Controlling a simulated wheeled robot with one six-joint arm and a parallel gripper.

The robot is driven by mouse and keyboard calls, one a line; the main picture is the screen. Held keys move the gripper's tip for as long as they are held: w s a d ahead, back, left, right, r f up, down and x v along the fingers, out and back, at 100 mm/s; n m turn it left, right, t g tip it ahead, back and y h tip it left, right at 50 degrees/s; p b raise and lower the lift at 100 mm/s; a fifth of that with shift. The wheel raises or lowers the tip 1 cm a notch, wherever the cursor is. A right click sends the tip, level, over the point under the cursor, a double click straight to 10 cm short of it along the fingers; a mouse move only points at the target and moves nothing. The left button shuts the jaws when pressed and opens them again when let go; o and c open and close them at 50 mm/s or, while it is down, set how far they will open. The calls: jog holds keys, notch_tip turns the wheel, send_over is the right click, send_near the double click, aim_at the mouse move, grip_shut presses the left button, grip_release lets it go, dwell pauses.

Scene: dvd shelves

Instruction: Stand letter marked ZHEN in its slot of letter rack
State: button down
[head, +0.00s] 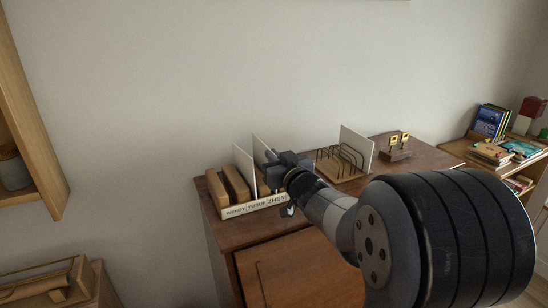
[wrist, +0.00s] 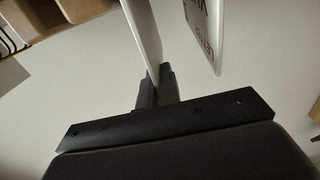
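The letter rack (head: 254,207) is a cream-fronted holder on the brown cabinet, labelled WENDY, YUSUF and ZHEN from left to right. One white letter (head: 242,166) stands upright toward its middle. A second white letter (head: 261,149) is to its right, partly hidden by my gripper (head: 276,165). In the wrist view my gripper (wrist: 157,86) is shut on the edge of a white letter (wrist: 143,32), seen nearly edge-on; its marking is not readable. Another white card with red print (wrist: 204,38) is apart to the right. Whether the held letter touches the rack is unclear.
Behind my arm, a wire rack on a wooden base (head: 340,166) holds a white card (head: 356,147). A small wooden stand (head: 397,150) is further right. Brown blocks (head: 236,184) fill the rack's left part. A bookshelf (head: 497,150) stands at far right.

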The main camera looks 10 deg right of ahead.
jog(key=shift+s+f+b, duration=0.1)
jog(key=shift+f+b, duration=0.65)
jog(key=shift+f, duration=0.65)
jog(key=c, duration=1.9)
grip_release()
jog(key=o, duration=0.3)
jog(key=shift+r, duration=0.3)
jog(key=shift+o, duration=0.2)
jog(key=s+d, duration=0.2)
jog(key=s, duration=0.8)
jog(key=shift+s, duration=0.2)
jog(key=shift+w, duration=0.1)
jog(key=w, duration=0.3)
jog(key=w+a, duration=0.1)
jog(key=w, duration=0.3)
jog(key=w+a, duration=0.1)
jog(key=w, duration=0.2)
jog(key=shift+w+r, duration=0.1)
jog(key=shift+w, duration=0.1)
jog(key=shift+r, duration=0.2)
